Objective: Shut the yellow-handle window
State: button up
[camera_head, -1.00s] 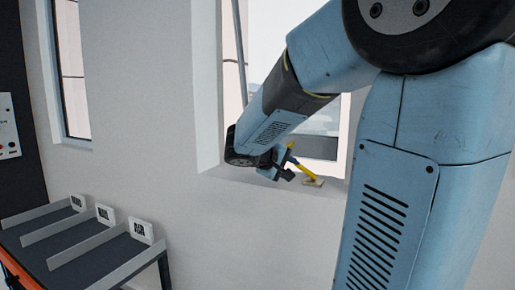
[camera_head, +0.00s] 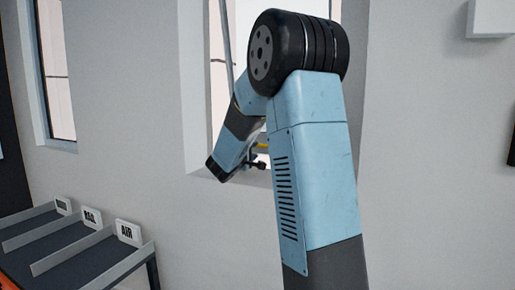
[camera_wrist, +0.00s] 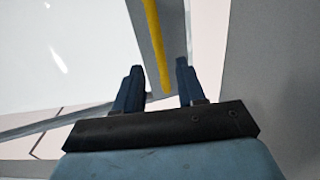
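The yellow handle (camera_wrist: 152,38) runs along the window's grey frame (camera_wrist: 145,58) in the wrist view. Its lower end lies between the two fingers of my gripper (camera_wrist: 157,76). The fingers are apart, with a gap on each side of the handle, so the gripper is open and not clamped on it. In the head view only a small yellow piece of the handle (camera_head: 262,146) shows, just above my gripper (camera_head: 258,164) near the sill. The window (camera_head: 217,75) sits in a deep wall opening, and my arm hides most of it. I cannot tell how far it stands open.
A second window (camera_head: 58,75) is at the far left. A dark sloped rack (camera_head: 60,262) with grey dividers and white labels, one reading AIR (camera_head: 127,232), stands at the lower left. A white box (camera_head: 490,17) is on the wall at upper right. The wall below the sill is bare.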

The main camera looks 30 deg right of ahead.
aim_at(261, 146)
jog(key=x, duration=0.9)
jog(key=shift+d, duration=0.1)
jog(key=shift+c, duration=0.2)
grip_shut()
